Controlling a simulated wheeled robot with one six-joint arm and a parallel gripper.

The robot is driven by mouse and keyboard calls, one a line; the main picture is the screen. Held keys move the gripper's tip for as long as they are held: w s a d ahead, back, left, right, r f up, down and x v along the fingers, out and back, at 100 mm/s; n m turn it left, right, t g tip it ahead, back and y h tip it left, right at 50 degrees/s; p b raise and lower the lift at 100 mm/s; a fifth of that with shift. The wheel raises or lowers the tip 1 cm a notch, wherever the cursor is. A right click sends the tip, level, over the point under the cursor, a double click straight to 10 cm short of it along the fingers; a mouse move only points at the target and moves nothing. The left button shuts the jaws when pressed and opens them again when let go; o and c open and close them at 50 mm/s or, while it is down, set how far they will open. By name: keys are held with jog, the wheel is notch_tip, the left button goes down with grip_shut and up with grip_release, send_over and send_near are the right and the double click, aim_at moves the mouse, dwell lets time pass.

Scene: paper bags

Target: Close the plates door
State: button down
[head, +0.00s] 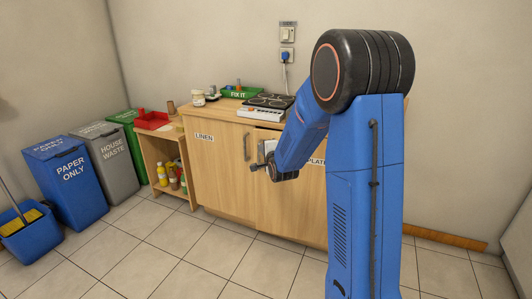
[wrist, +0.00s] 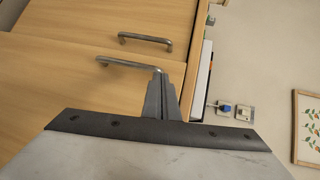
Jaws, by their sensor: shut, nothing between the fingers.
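The plates door (head: 285,217) is the right wooden front of the cabinet, its label partly hidden behind my arm. In the wrist view it is the lower panel (wrist: 60,95), with a metal bar handle (wrist: 125,64). My gripper (head: 254,168) is in front of this door in the head view. In the wrist view my gripper (wrist: 158,73) is shut and empty, its tips overlapping the end of the handle; contact is unclear.
The linen door (head: 212,170) is left of it, with its own handle (wrist: 146,40). A hotplate (head: 268,102) and a green tray (head: 240,92) stand on the cabinet top. A low shelf (head: 153,160) and several bins are farther left. The tiled floor in front is clear.

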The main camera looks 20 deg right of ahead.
jog(key=x, duration=0.3)
jog(key=shift+w, duration=0.15)
